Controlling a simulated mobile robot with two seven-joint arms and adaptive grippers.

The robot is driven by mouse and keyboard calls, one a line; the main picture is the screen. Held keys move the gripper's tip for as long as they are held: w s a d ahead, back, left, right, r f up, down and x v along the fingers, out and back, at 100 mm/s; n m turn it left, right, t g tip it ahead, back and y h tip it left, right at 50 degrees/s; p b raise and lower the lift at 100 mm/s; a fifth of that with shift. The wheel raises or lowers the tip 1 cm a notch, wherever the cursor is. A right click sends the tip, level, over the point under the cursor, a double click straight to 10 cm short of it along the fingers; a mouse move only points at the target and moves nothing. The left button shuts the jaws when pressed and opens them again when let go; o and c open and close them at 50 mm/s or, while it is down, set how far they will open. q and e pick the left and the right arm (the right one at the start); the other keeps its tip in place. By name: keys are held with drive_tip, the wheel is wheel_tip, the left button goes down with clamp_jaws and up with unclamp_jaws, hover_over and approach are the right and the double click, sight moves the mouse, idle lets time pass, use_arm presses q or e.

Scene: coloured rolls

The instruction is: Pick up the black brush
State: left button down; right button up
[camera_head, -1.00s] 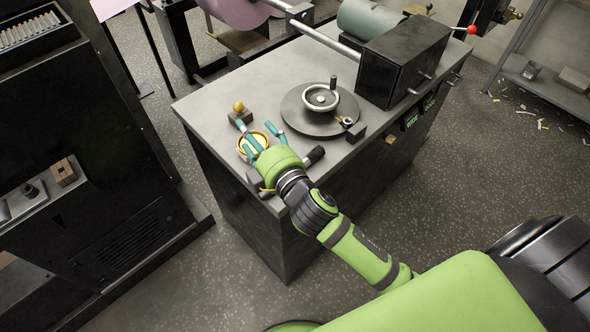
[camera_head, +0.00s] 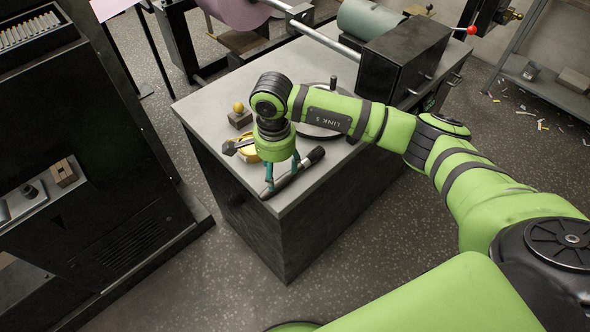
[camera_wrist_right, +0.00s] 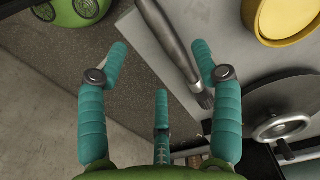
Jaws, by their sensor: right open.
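The black brush (camera_head: 304,167) lies slantwise near the front left corner of the grey cabinet top (camera_head: 325,178). In the wrist view the brush (camera_wrist_right: 170,38) shows its dark handle, a metal band and short bristles at the lower end. My right gripper (camera_head: 282,176) points down over the brush, with its teal fingers on either side of it in the head view. In the wrist view the right gripper (camera_wrist_right: 161,62) is open and empty, and the brush lies across the gap between its fingers. Whether any finger touches it I cannot tell. My left gripper is not in view.
A yellow roll (camera_head: 247,155) sits just left of my right gripper. A small block with a yellow ball (camera_head: 238,107) stands behind it. A round plate with a handwheel (camera_wrist_right: 282,128) is close by. A black box (camera_head: 402,62) stands at the back right.

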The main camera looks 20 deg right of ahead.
sight(277, 186)
drive_tip(key=shift+d+f, duration=0.15)
drive_tip(key=shift+f, duration=0.2)
drive_tip(key=f+p, duration=0.2)
drive_tip(key=f, duration=0.1)
drive_tip(key=f+p, duration=0.1)
drive_tip(key=f, duration=0.1)
drive_tip(key=shift+a+f, duration=0.25)
drive_tip(key=shift+w+f, duration=0.1)
drive_tip(key=shift+f, duration=0.15)
drive_tip(key=c, duration=1.3)
